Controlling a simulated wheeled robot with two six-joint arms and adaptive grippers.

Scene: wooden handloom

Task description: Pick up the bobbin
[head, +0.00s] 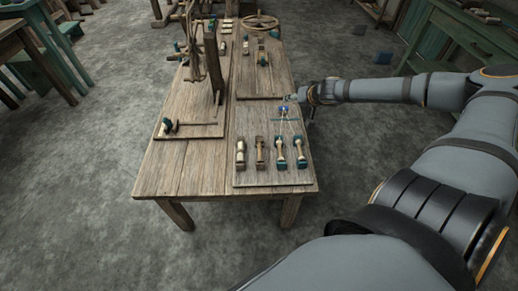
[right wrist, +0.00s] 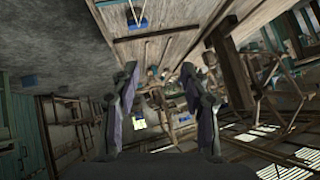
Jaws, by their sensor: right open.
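Several bobbin-like spools lie side by side on a board at the near right of the table in the head view. A pale one (head: 240,154) and a brown one (head: 260,152) are on the left, and two with dark teal ends, one here (head: 280,153) and one beside it (head: 299,152), are on the right. I cannot tell which one the task means. My right gripper (head: 290,98) is at the table's right edge, beyond the spools and apart from them. In the right wrist view its fingers (right wrist: 158,72) are spread with nothing between them. My left gripper is out of view.
A small blue-topped item (head: 283,110) stands on the board (head: 247,126) near my right gripper; a blue item also shows in the right wrist view (right wrist: 137,23). A wooden upright frame (head: 212,65) rises from the table (head: 165,177). The table's near left is clear.

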